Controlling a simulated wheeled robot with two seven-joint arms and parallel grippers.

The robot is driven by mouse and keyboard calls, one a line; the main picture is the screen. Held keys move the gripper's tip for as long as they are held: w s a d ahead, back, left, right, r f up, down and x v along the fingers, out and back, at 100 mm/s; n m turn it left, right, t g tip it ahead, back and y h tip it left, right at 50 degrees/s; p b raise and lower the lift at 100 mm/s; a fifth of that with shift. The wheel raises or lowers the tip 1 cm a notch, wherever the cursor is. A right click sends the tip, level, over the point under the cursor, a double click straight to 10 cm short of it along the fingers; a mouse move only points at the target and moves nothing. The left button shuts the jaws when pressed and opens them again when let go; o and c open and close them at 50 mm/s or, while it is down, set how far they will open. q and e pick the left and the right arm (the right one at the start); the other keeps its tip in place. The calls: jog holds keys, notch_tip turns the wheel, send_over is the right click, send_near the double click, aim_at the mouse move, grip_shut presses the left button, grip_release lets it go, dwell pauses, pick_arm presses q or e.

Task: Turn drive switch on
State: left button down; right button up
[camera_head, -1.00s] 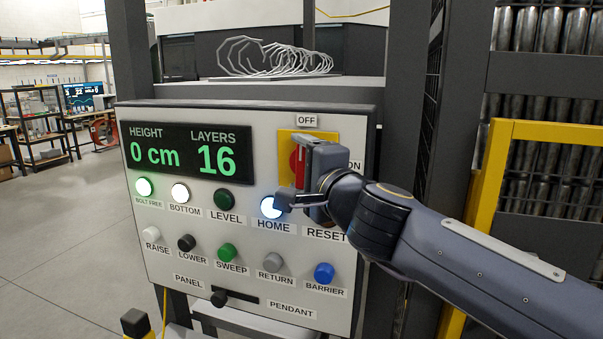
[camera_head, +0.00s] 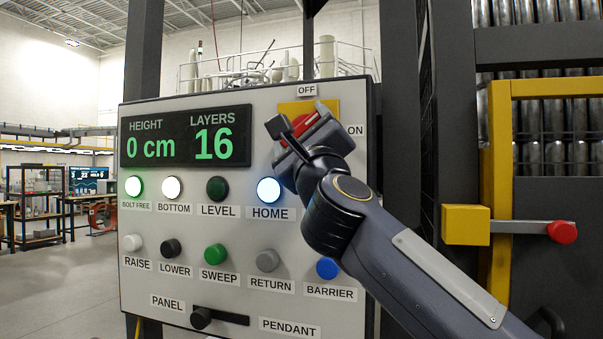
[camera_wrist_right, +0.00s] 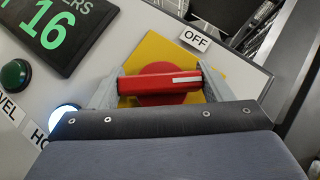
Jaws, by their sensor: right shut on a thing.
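The drive switch is a red rotary handle (camera_head: 305,122) on a yellow plate (camera_head: 294,106) at the panel's upper right. The "OFF" label (camera_head: 307,90) is above the plate and the "ON" label (camera_head: 356,130) to its right. My right gripper (camera_head: 302,127) is shut on the handle. In the right wrist view the red handle (camera_wrist_right: 160,83) lies between both fingers, with a white mark at its right end. The handle is tilted, pointing between OFF and ON. The fingers hide part of it in the head view. My left gripper is not in view.
The panel's display (camera_head: 187,136) reads height 0 cm and layers 16. The lit HOME button (camera_head: 268,190) is just below and left of my right gripper. Other buttons fill the lower panel. A yellow frame (camera_head: 497,190) with a red-knobbed bar (camera_head: 520,227) stands at right.

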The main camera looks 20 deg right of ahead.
jog(key=m+h+b, duration=0.1)
jog(key=m+h, duration=0.1)
jog(key=m+h+b, duration=0.1)
jog(key=m+h, duration=0.1)
jog(key=m+h+b, duration=0.1)
jog(key=m+h, duration=0.1)
jog(key=shift+w+a+f+m+t+b, duration=0.1)
jog(key=shift+f+m+t+b, duration=0.2)
jog(key=shift+f+m+t, duration=0.1)
jog(key=m+h, duration=0.1)
jog(key=m+g+h, duration=0.1)
jog(key=m+h, duration=0.2)
jog(key=shift+r+m+h+b, duration=0.25)
jog(key=shift+m+h+b, duration=0.05)
jog(key=shift+m+b, duration=0.1)
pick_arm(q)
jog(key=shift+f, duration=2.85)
pick_arm(e)
jog(key=shift+r+m+g+h, duration=0.1)
jog(key=shift+m+g+h, duration=0.9)
jog(key=shift+m+h, duration=0.85)
jog(key=shift+r+m, duration=0.1)
jog(key=shift+m, duration=0.45)
jog(key=o, duration=1)
